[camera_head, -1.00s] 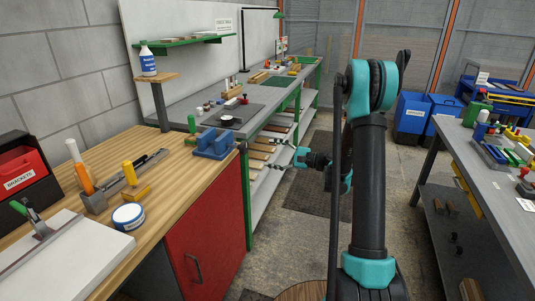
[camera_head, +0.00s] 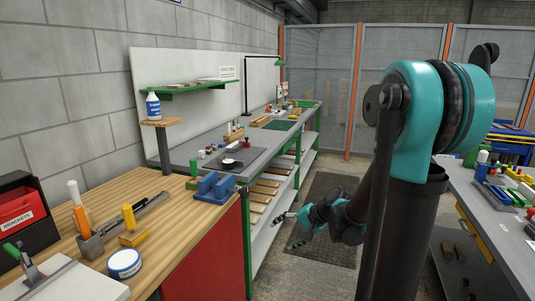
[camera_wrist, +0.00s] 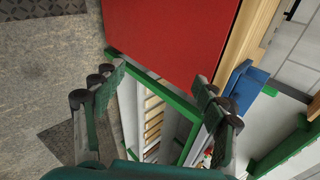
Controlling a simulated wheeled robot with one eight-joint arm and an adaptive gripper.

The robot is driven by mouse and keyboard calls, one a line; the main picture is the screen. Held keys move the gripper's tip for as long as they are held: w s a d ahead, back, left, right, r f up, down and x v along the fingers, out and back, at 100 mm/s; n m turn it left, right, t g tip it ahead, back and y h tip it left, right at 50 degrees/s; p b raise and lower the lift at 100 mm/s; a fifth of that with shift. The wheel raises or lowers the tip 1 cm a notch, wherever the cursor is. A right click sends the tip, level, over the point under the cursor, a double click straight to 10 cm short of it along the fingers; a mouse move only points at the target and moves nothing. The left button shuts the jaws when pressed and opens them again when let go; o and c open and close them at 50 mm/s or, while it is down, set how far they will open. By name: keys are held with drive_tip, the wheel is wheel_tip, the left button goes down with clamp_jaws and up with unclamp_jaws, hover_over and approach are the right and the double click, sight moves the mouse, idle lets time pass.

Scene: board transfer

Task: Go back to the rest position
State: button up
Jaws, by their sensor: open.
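My gripper (camera_head: 290,230) is open and empty in the head view, low over the aisle floor beside the shelves of the grey bench. Its fingers point left, towards the bench legs. In the wrist view my gripper (camera_wrist: 157,82) shows both fingers spread wide with nothing between them. Past them are the red cabinet side (camera_wrist: 180,30), a green bench frame (camera_wrist: 158,84) and shelves with several light wooden strips (camera_wrist: 153,118).
The wooden workbench (camera_head: 165,185) with a blue vise (camera_head: 214,187) stands at the left, the grey bench (camera_head: 190,148) behind it. Another grey table (camera_head: 480,222) with coloured parts stands at the right. A dark mat (camera_head: 322,245) lies on the open aisle floor.

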drive_tip(key=s+d+f+n+h, duration=0.2)
drive_tip(key=s+d+n+h, duration=0.1)
drive_tip(key=s+d, duration=0.3)
drive_tip(key=s+d+f+n+h, duration=0.3)
drive_tip(key=s+d, duration=0.4)
drive_tip(key=s, duration=0.3)
drive_tip(key=shift+s+h, duration=0.25)
drive_tip(key=shift+h, duration=0.65)
